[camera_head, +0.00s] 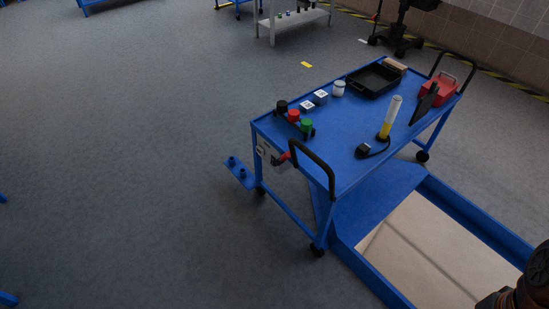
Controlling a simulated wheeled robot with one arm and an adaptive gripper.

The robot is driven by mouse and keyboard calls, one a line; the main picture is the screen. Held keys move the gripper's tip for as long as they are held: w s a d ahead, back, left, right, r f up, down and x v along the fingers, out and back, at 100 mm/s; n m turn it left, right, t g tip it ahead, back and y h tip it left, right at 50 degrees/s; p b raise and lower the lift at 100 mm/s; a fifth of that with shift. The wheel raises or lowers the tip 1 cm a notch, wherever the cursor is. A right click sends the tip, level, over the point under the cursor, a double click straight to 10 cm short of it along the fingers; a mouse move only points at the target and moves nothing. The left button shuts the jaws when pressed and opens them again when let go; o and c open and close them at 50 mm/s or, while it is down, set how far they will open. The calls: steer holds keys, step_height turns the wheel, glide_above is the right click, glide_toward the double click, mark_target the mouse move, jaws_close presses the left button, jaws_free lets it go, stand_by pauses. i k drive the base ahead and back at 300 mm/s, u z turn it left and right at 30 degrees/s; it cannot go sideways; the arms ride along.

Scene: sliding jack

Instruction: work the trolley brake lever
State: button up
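A blue trolley (340,122) stands right of centre, with black wheels and black push handles at both ends. On its near left end, below the top, is a light grey box or plate (265,150) with a small red lever (283,158). The red lever is small and partly next to the black push handle (318,163), so its exact setting is hard to tell. Part of my arm shows in the lower right corner, well apart from the trolley. My gripper is not visible, and nothing touches the lever.
The trolley top carries black, red and green round-topped items (294,117), small boxes (320,97), a black tray (374,80), a yellow-based lamp (390,118) and a red box (438,90). A blue-edged low frame (480,224) lies in front. The left floor (120,170) is mostly clear.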

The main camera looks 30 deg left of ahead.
mark_target(279, 161)
steer(key=u, duration=1.4)
steer(key=i, duration=0.5)
steer(key=z, duration=0.05)
steer(key=k, duration=0.45)
steer(key=u, duration=1.2)
steer(key=i, duration=2.65)
steer(key=z, duration=0.95)
